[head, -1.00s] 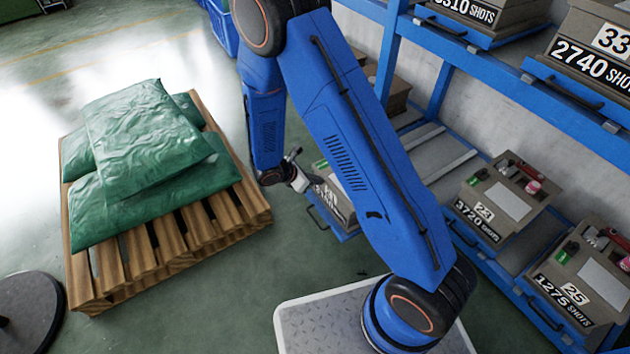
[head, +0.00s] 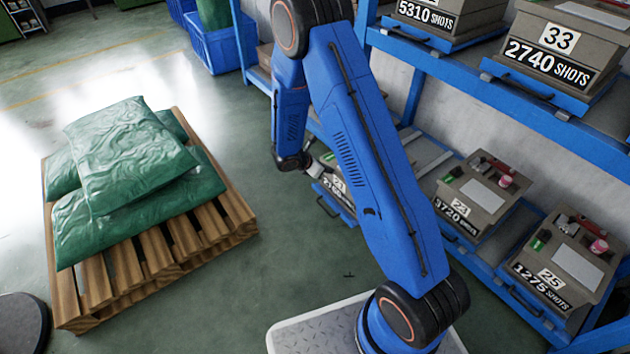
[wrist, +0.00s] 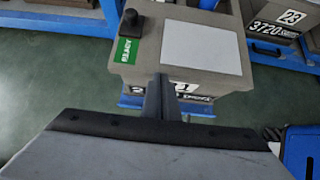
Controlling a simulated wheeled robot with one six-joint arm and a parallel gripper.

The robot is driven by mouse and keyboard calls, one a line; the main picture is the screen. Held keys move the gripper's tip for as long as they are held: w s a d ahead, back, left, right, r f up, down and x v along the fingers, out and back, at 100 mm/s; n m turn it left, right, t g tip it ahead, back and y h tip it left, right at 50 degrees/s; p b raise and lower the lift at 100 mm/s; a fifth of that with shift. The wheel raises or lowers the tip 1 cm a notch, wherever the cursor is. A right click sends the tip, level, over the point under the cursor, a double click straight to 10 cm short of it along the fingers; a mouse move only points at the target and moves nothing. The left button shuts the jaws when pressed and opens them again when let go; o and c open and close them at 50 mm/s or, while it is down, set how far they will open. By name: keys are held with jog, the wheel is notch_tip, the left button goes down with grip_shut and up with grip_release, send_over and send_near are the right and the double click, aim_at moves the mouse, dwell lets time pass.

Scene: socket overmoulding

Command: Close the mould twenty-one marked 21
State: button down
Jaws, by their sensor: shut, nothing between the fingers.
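Mould 21 (head: 340,187) is a grey-brown box with a black and white front label, partly hidden behind my arm in the head view. It sits on a blue tray (head: 334,204) that stands out from the lower shelf, further than the tray of mould 23. The wrist view shows the top of mould 21 (wrist: 228,82) with a white sheet, a green READY tag and a black knob. My gripper (wrist: 161,98) is shut and empty, its fingers in front of the label and hiding part of it. In the head view the gripper (head: 318,160) is partly hidden by my arm.
Mould 23 (head: 470,207) and mould 25 (head: 558,270) stand to the right on the lower shelf. Mould 33 (head: 553,50) is on the shelf above. A wooden pallet (head: 125,265) with green sacks (head: 135,165) lies left. The floor between pallet and rack is clear.

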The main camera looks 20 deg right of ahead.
jog(key=w+d, duration=0.3)
jog(key=d, duration=0.6)
jog(key=w+d, duration=0.3)
jog(key=d, duration=0.7)
jog(key=w+d, duration=0.3)
jog(key=d, duration=0.6)
jog(key=shift+w+d, duration=0.1)
jog(key=shift+d, duration=0.1)
jog(key=shift+w+d, duration=0.15)
jog(key=shift+d, duration=0.25)
